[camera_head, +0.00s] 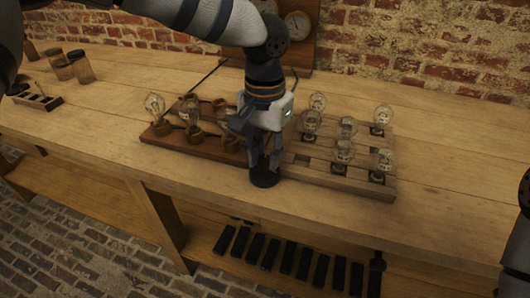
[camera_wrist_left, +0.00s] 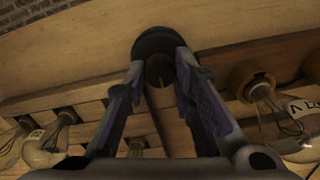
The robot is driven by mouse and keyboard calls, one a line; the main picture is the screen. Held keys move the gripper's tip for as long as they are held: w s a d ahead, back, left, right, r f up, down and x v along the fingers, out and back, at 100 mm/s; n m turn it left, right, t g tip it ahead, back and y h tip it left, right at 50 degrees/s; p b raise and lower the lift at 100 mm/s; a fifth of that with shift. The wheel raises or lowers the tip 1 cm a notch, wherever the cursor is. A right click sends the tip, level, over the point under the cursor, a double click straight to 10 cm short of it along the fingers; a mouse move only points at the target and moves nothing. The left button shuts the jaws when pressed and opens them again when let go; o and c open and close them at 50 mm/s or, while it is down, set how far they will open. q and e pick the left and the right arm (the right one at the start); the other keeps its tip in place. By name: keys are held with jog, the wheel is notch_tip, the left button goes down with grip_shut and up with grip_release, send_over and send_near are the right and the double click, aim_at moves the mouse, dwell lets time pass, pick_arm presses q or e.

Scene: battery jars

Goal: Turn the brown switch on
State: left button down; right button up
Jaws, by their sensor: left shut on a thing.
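The switch shows as a round black base (camera_head: 264,178) at the front edge of the bench, between two lamp boards. In the left wrist view its brown middle part (camera_wrist_left: 159,72) sits between my fingertips, with the black disc (camera_wrist_left: 156,40) behind it. My left gripper (camera_head: 264,163) points down over it and is shut on it; the fingers hide much of the switch in the head view. The left gripper also shows in the wrist view (camera_wrist_left: 160,66). I cannot tell which way the switch is turned. My right gripper is not in view.
A dark brown board (camera_head: 185,147) with bulbs stands left of the gripper. A pale slatted board (camera_head: 345,185) with several glass bulbs stands right. The bulbs look unlit. Jars (camera_head: 80,66) and a small rack (camera_head: 38,101) are far left. The bench front (camera_head: 440,220) is clear at right.

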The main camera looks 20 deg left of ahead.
pick_arm(q)
jog(key=shift+r, duration=0.1)
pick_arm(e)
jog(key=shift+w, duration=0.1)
pick_arm(q)
jog(key=m, duration=0.3)
jog(key=shift+p, duration=0.4)
jog(key=m, duration=0.3)
jog(key=shift+m, duration=0.3)
jog(key=m, duration=1.1)
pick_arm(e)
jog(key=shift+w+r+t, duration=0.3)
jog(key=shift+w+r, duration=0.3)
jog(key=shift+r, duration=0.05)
pick_arm(q)
jog(key=shift+m, duration=0.3)
jog(key=c, duration=1.3)
grip_release()
jog(key=shift+c, duration=0.2)
